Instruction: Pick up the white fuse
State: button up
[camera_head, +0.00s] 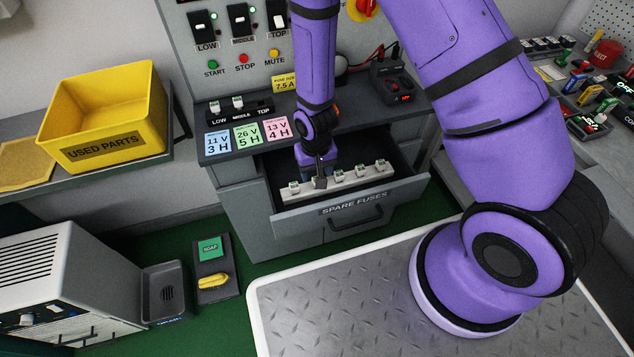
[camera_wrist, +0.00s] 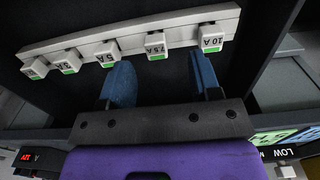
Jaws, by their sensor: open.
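Several white fuses with green bands sit in a row on a pale strip (camera_wrist: 130,30) inside the open spare fuses drawer (camera_head: 355,205). In the wrist view a fuse marked 7.5A (camera_wrist: 155,45) is ahead of the gap between my fingers. A 10A fuse (camera_wrist: 211,38) is to its right, and a 5A fuse (camera_wrist: 107,52) is to its left. My gripper (camera_wrist: 160,82) is open and empty, with its blue fingers spread short of the row. In the head view my gripper (camera_head: 318,178) reaches down into the drawer by the strip, partly hiding the row.
A yellow card (camera_head: 284,83) on the panel reads 7.5 A. The counter above the drawer has a small LOW-MIDDLE-TOP holder (camera_head: 240,112) and coloured voltage cards (camera_head: 247,135). A yellow used parts bin (camera_head: 105,115) stands at left. The drawer walls surround my gripper.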

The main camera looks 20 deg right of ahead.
jog(key=shift+w+d+f, duration=0.15)
jog(key=shift+f, duration=1.3)
jog(key=shift+w+d+f, duration=0.1)
jog(key=shift+d+f, duration=0.05)
jog(key=shift+f, duration=1.25)
jog(key=c, duration=0.9)
